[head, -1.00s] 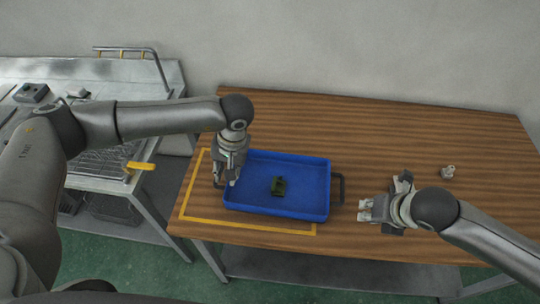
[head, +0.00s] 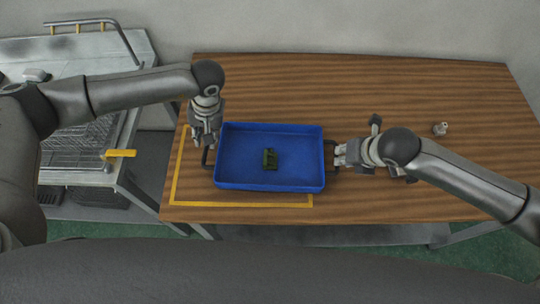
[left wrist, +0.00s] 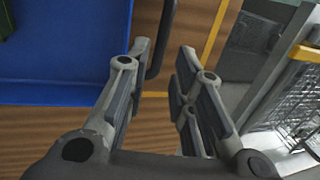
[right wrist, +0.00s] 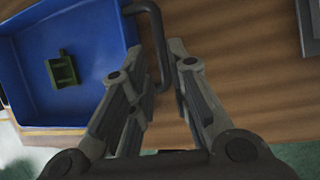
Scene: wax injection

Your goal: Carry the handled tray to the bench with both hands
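The handled tray (head: 270,187) is blue, with a dark handle at each end. It rests on the wooden table, and a small dark green part (head: 269,159) lies in it. My left gripper (head: 205,142) is open at the tray's left handle (head: 206,160). In the left wrist view this handle (left wrist: 162,45) shows between the spread fingertips. My right gripper (head: 338,155) is open at the right handle; in the right wrist view that handle (right wrist: 161,45) shows between the fingertips. Neither gripper is closed on a handle; I cannot tell the exact depth.
Yellow tape (head: 240,204) marks an area on the wooden table (head: 400,95) under and left of the tray. A small grey object (head: 440,128) stands at the right. A metal bench (head: 110,68) with a rail and a yellow-handled wire basket (head: 80,145) is at the left.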

